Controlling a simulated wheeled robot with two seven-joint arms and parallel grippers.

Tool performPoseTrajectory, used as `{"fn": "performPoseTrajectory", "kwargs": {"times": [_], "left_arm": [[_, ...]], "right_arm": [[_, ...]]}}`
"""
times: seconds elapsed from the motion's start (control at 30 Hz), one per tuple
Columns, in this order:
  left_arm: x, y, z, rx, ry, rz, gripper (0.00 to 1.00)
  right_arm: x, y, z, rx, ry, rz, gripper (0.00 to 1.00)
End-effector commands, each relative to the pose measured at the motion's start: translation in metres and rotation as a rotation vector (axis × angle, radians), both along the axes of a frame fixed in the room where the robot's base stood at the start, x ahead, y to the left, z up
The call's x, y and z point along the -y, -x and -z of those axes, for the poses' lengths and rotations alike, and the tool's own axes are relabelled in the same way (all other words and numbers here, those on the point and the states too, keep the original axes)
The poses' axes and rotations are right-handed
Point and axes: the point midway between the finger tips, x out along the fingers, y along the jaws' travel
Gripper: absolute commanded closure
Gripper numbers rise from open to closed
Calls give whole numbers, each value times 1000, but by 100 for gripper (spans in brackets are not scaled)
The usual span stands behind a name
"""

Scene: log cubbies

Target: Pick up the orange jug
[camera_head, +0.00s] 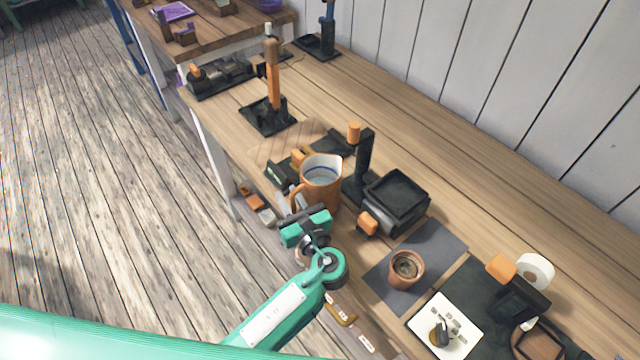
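The orange jug (322,189) stands upright on the wooden workbench (440,142) near its front edge. Its handle is on the left side, and its pale inside shows from above. My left gripper (300,209), on the teal arm from below, is right at the near side of the jug, by the lower part of the handle. It covers some of the jug's lower front. The fingers are small and partly hidden, so I cannot tell whether they are open or touching the handle. My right gripper is not in view.
A black tray device (396,194) stands close right of the jug. An orange-handled tool on a black stand (272,85) is behind left. A terracotta pot (406,268) sits on a grey mat (440,255). The bench's back right is clear.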

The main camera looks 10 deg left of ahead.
Motion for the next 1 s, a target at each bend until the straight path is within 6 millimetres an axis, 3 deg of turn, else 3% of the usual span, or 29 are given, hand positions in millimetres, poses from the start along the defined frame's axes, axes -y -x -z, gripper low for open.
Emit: {"fn": "performPoseTrajectory", "kwargs": {"times": [0.17,0.27,0.3,0.77,1.0], "left_arm": [[0,0,1,-1,1,1,80],[0,0,1,0,1,1,99],[0,0,1,0,1,1,100],[1,0,-3,3,3,1,100],[1,0,-29,5,6,1,100]], "right_arm": [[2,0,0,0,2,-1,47],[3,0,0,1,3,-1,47],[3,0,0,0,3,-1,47],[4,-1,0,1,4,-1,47],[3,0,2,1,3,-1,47]]}}
